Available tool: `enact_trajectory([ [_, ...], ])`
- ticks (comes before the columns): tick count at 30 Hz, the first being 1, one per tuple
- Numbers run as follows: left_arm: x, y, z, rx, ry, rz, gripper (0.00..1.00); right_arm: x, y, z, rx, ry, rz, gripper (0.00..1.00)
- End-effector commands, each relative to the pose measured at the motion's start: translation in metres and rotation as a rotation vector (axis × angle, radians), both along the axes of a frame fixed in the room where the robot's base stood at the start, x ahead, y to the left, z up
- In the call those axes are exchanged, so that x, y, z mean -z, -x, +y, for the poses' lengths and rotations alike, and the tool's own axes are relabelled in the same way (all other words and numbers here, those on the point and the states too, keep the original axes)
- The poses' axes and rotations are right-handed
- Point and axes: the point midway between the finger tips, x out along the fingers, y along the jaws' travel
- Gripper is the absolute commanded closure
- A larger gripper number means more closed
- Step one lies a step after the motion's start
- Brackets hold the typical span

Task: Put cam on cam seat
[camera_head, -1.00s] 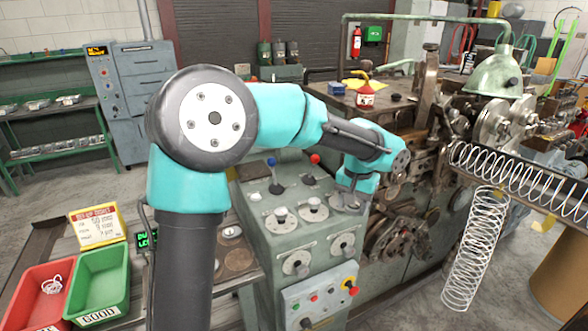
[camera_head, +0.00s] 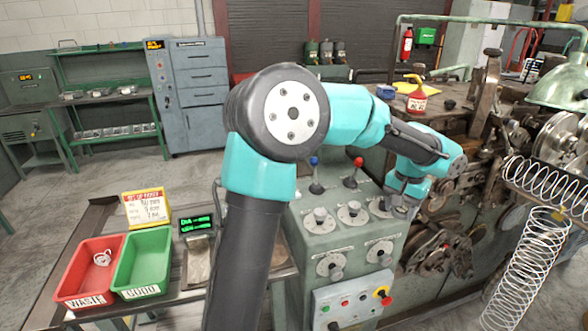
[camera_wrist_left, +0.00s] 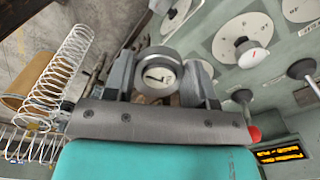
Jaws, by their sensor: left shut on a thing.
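My left gripper (camera_wrist_left: 158,82) is shut on a round grey piece (camera_wrist_left: 157,73) with a pale face and a dark mark, which appears to be the cam. In the head view my left gripper (camera_head: 407,200) points down by the right edge of the control panel; its fingertips and the piece cannot be made out there. I cannot pick out the cam seat with certainty. Round machine parts (camera_head: 432,252) sit on the coiler's front, just right of and below the gripper. My right gripper is not in view.
The control panel (camera_head: 338,225) has upright levers and knobs close to the gripper. Wire springs (camera_head: 528,270) stand at the right. A red tray (camera_head: 88,268) and a green tray (camera_head: 143,262) lie on the bench at left. A red oil can (camera_head: 417,100) stands behind.

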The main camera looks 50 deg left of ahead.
Motion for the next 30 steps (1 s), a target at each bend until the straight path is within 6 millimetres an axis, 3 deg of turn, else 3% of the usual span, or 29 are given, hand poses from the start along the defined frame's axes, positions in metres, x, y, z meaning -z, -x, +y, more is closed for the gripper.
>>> enact_trajectory([
  [1,0.002,-0.002,0.021,-0.023,0.003,0.0,0.78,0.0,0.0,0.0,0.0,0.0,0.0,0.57],
  [11,0.014,0.003,0.164,-0.145,0.012,0.001,0.78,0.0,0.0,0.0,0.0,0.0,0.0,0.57],
  [18,0.021,0.031,0.268,-0.232,0.004,-0.001,0.78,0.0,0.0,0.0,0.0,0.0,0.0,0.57],
  [21,0.023,0.045,0.302,-0.26,-0.002,-0.002,0.78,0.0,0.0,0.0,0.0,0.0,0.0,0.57],
  [25,0.024,0.058,0.33,-0.282,-0.007,-0.001,0.78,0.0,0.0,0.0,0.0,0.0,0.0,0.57],
  [30,0.024,0.063,0.34,-0.29,-0.01,-0.001,0.78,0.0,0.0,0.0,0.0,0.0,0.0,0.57],
])
